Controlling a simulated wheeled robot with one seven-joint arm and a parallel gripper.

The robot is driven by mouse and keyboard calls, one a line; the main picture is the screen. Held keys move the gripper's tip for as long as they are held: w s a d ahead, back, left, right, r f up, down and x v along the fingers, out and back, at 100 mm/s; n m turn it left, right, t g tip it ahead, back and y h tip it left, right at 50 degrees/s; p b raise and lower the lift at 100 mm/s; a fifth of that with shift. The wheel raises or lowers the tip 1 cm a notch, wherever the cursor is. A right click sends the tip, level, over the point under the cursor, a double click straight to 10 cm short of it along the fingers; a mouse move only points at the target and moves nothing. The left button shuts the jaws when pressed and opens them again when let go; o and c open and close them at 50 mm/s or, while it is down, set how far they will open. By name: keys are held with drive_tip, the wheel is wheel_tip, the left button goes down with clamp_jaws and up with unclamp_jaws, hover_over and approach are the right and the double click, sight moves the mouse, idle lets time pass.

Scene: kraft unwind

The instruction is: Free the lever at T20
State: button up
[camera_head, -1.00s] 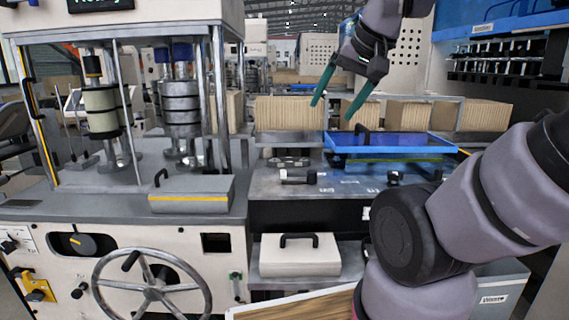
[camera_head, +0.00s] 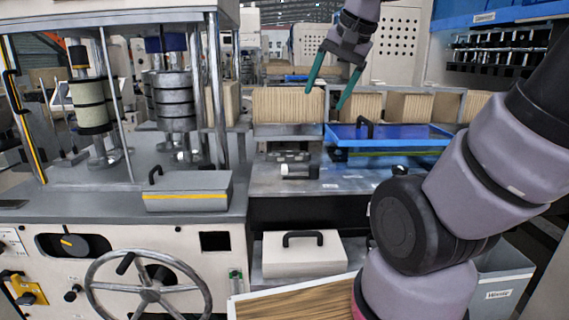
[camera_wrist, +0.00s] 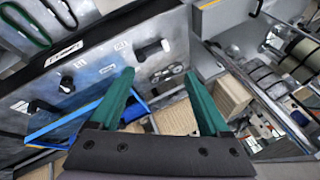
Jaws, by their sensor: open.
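My gripper (camera_head: 325,98) is open and empty, with two green fingers pointing down, in the air in front of the back shelf. In the wrist view (camera_wrist: 158,74) its fingers stand apart over the metal bench. The bench (camera_head: 265,185) carries a short black-and-white lever or knob (camera_head: 299,171), which also shows in the wrist view (camera_wrist: 153,50). A second dark knob (camera_head: 398,170) sits to its right, by the blue tray; it also shows in the wrist view (camera_wrist: 66,84). Small white labels (camera_wrist: 122,43) are on the bench. I cannot read T20 on any of them.
A blue tray (camera_head: 431,134) with a black handle stands on the bench. A grey lidded box (camera_head: 187,203) lies on the left machine, above a handwheel (camera_head: 149,294). A white box (camera_head: 303,260) sits on the lower shelf. Ribbed brown blocks (camera_head: 288,105) line the back. A grey bin (camera_head: 505,275) stands right.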

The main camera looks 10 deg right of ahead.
drive_tip(key=w+a+f+m+g, duration=0.2)
drive_tip(key=w+f+m+g, duration=0.15)
drive_tip(key=w+m, duration=0.4)
drive_tip(key=m+g+h, duration=0.2)
drive_tip(key=m, duration=0.4)
approach(284, 166)
wheel_tip(284, 166, down, 9)
drive_tip(key=shift+s+r, duration=0.15)
clamp_jaws()
idle(0.7)
